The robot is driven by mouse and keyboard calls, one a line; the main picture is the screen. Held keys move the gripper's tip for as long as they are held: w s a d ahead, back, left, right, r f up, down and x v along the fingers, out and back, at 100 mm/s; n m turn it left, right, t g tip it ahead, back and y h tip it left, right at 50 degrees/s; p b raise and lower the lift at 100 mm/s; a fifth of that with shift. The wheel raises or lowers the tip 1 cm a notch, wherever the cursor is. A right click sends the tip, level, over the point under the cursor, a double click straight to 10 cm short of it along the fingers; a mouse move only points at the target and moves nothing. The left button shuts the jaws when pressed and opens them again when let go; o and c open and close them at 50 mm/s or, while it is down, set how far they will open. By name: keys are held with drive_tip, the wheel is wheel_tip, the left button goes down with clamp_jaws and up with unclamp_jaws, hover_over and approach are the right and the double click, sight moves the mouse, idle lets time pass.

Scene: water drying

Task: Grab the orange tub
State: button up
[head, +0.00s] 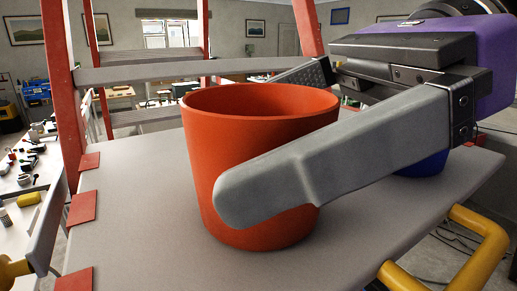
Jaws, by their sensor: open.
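The orange tub (225,135) stands upright on the grey shelf surface (140,225) in the middle of the head view. My gripper (275,135) reaches in from the right with its jaws open. Its near finger lies across the front of the tub and hides part of its right side. Its far finger is mostly hidden behind the tub, with a dark ridged part showing above the rim at the back right. The tub appears to be between the two fingers. I cannot tell whether either finger touches it.
A blue object (428,166) stands on the shelf to the right, mostly hidden behind my gripper. A yellow handle (480,250) is at the lower right. Red posts (62,90) and a grey rail (150,72) frame the shelf. The shelf's front left is clear.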

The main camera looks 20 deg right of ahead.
drive_tip(key=shift+c, duration=0.4)
drive_tip(key=c, duration=1.3)
